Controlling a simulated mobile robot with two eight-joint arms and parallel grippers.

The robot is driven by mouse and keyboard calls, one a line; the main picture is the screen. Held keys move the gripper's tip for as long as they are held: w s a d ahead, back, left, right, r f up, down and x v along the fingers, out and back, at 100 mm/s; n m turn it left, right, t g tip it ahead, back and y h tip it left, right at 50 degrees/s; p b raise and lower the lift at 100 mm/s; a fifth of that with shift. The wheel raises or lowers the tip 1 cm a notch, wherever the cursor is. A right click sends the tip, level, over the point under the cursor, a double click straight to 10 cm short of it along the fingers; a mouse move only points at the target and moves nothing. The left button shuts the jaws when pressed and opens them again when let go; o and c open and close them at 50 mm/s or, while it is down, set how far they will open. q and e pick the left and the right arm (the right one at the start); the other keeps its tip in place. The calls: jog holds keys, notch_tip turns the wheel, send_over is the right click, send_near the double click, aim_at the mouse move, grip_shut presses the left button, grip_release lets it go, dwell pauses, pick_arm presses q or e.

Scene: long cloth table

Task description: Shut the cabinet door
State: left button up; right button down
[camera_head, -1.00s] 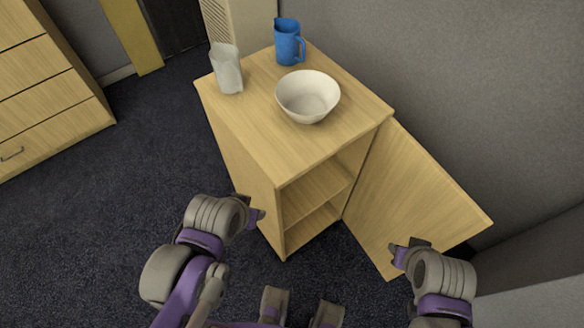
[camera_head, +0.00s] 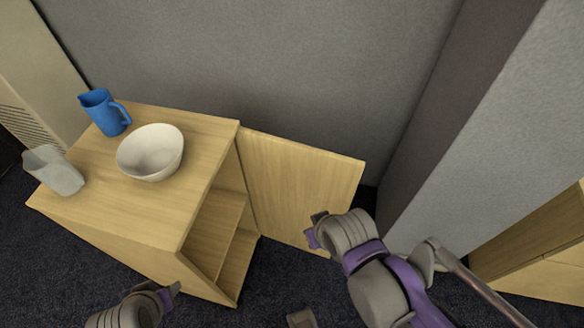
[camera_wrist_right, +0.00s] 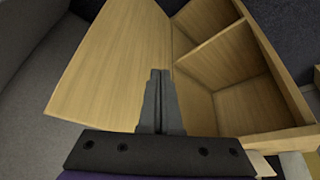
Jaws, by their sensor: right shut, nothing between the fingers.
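The wooden cabinet (camera_head: 120,225) stands at the left in the head view, its front open and its shelves showing. Its door (camera_head: 300,185) is swung wide open to the right, close along the grey wall. The door (camera_wrist_right: 115,65) and the open shelf compartments (camera_wrist_right: 215,60) also show in the right wrist view. My right gripper (camera_head: 314,230) is in front of the door's lower right part, shut and empty; I cannot tell if it touches. Its fingers (camera_wrist_right: 161,75) are together in the right wrist view. My left gripper (camera_head: 173,291) is low by the cabinet's near side; its fingers are unclear.
On the cabinet top are a blue pitcher (camera_head: 105,113), a white bowl (camera_head: 150,153) and a greyish-white pitcher (camera_head: 53,170). A grey wall (camera_head: 270,60) stands behind. A wall corner (camera_head: 470,110) and wooden furniture (camera_head: 540,250) are at the right.

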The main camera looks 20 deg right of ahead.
jog(key=w+d+r+m+g, duration=0.2)
jog(key=w+d+r, duration=0.2)
jog(key=w, duration=0.3)
jog(key=m+g+y, duration=0.2)
jog(key=m+g, duration=0.3)
jog(key=m, duration=0.2)
send_near(342, 168)
jog(key=w+d+f, duration=0.5)
jog(key=w, duration=0.1)
jog(key=s+a+f, duration=0.1)
jog(key=f, duration=0.2)
jog(key=s+a+f, duration=0.1)
jog(key=s+f, duration=0.1)
jog(key=f, duration=0.1)
jog(key=s+a+f, duration=0.1)
jog(key=a+f, duration=0.1)
jog(key=f, duration=0.1)
jog(key=shift+s+f+p, duration=0.3)
jog(key=shift+f+p, duration=0.05)
jog(key=shift+f, duration=0.05)
jog(key=shift+s+a, duration=0.1)
jog(key=shift+a, duration=0.05)
